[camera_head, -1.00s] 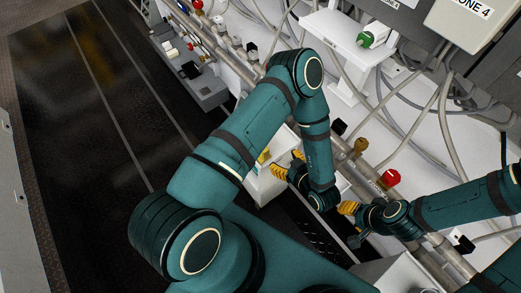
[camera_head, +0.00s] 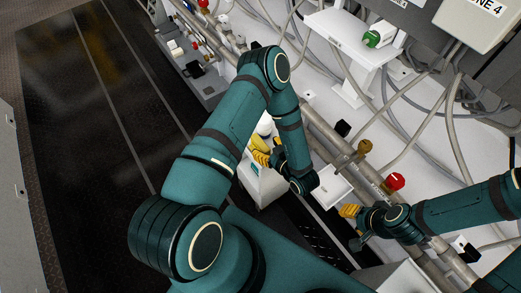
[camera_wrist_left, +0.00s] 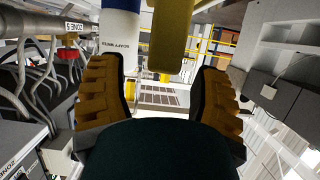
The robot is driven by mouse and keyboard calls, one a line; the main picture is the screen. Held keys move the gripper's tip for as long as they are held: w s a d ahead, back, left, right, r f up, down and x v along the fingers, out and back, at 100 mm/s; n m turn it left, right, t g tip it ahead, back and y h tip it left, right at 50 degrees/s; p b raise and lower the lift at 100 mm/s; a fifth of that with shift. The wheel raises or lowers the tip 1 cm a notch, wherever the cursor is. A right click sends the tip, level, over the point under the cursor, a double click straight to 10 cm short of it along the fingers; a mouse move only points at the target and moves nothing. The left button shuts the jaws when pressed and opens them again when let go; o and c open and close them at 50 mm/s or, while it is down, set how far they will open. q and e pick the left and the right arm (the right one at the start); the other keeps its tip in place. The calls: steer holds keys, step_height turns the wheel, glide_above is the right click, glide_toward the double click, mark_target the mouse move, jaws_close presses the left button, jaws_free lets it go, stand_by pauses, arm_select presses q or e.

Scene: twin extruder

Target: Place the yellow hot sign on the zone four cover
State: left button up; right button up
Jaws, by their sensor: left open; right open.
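My left gripper (camera_head: 266,152) is open over the far edge of a small white stand (camera_head: 264,184). In the left wrist view, an upright yellow piece (camera_wrist_left: 170,38) shows ahead between the open fingers (camera_wrist_left: 160,92), touching neither; it may be the hot sign, but I see no writing on it. In the head view my fingers and wrist hide most of that spot. A pale box marked ZONE 4 (camera_head: 477,18) is at the upper right, cut off by the picture edge. My right gripper (camera_head: 350,212) is open and empty, low beside the pipes, far from that box.
A white and blue lettered cylinder (camera_wrist_left: 121,30) stands beside the yellow piece. Pipes with a red knob (camera_head: 395,181) and a brass fitting (camera_head: 364,147) run diagonally. A white bracket (camera_head: 350,50) carries a green-ended part (camera_head: 379,35). Dark floor (camera_head: 75,110) is clear at left.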

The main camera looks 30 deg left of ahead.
mark_target(262, 144)
arm_select(q)
steer(key=shift+b+x, duration=0.35)
steer(key=shift+x, duration=1.55)
jaws_close()
